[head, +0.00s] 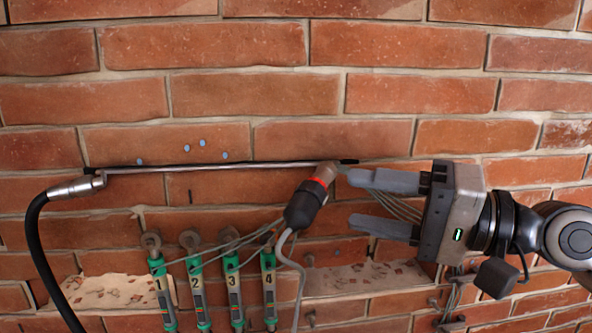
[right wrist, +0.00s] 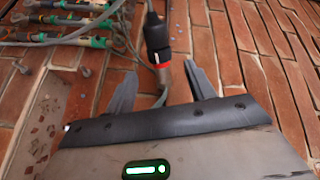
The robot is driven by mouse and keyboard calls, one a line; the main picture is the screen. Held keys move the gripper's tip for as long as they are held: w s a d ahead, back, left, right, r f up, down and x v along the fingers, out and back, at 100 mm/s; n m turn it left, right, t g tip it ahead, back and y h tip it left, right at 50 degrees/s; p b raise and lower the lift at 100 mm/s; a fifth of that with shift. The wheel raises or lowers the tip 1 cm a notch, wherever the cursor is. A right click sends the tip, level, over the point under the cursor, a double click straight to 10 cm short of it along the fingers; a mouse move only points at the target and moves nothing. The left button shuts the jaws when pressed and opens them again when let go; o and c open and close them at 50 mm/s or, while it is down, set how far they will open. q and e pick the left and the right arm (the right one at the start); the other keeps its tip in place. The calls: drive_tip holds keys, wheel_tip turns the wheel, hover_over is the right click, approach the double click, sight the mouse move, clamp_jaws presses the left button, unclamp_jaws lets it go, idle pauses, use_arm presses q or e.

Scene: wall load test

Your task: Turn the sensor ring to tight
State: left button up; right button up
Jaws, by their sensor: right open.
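The sensor (head: 305,204) is a black cylinder with a grey cable at its lower end, tilted up to the right. Its red ring (head: 319,181) sits near the upper end, below a metal fitting (head: 328,169) at the right end of a thin slot in the brick wall. My right gripper (head: 352,199) is open and empty, just right of the sensor, fingers pointing left. In the right wrist view the red ring (right wrist: 158,57) shows beyond and between the fingertips, and the fingers appear apart from it. My left gripper is out of view.
Several green numbered cylinders (head: 195,285) with wires hang below the slot. A black hose with a metal end (head: 76,187) joins the slot's left end. Broken-out ledges (head: 365,278) and loose wires lie below my right gripper.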

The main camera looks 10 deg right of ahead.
drive_tip(key=p+x, duration=0.3)
drive_tip(key=x, duration=0.6)
drive_tip(key=shift+w+a+p, duration=0.15)
drive_tip(key=shift+a+p, duration=0.15)
drive_tip(key=shift+c, duration=0.2)
drive_tip(key=c, duration=0.9)
